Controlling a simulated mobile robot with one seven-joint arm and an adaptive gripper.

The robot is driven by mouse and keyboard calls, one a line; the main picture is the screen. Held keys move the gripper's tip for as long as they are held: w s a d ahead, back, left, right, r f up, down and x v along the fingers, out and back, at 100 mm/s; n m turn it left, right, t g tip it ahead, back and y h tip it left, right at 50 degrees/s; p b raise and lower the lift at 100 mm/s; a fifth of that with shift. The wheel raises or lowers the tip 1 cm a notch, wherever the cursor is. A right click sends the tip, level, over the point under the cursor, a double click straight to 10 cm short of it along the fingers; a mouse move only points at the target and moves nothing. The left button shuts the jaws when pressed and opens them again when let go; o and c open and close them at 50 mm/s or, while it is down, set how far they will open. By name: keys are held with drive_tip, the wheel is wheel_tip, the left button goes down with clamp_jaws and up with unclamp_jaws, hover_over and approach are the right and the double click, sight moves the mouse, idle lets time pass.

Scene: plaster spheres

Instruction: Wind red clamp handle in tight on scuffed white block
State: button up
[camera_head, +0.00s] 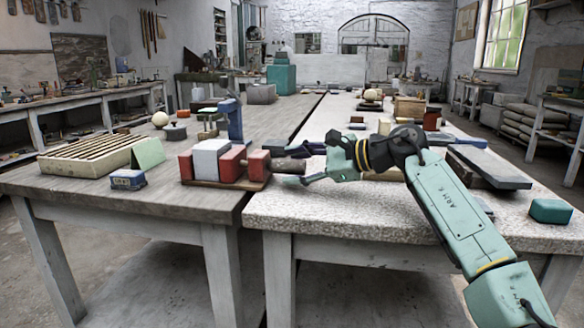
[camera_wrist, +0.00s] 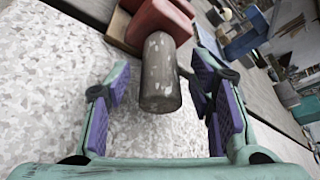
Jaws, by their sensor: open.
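The red clamp (camera_head: 231,164) stands on a wooden base on the left bench, its jaws on either side of the scuffed white block (camera_head: 210,160). Whether any gap is left at the block cannot be told. A worn, dark grey-brown round bar (camera_head: 289,166) sticks out to the right from the clamp's red end piece (camera_head: 257,166). In the wrist view the bar (camera_wrist: 160,75) points towards me from the red end piece (camera_wrist: 157,18). My gripper (camera_head: 308,162) is open, its purple-padded fingers (camera_wrist: 162,68) on either side of the bar, with visible gaps. The block is out of the wrist view.
A slatted wooden tray (camera_head: 85,155), a green card (camera_head: 148,153) and a small blue box (camera_head: 127,180) are left of the clamp. A blue upright tool (camera_head: 231,119) stands behind it. The speckled bench top (camera_head: 300,212) in front of my gripper is clear.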

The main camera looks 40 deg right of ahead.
drive_tip(key=shift+w+a+f, duration=0.15)
drive_tip(key=shift+w+a, duration=0.1)
drive_tip(key=shift+w, duration=0.3)
drive_tip(key=shift+c, duration=0.6)
clamp_jaws()
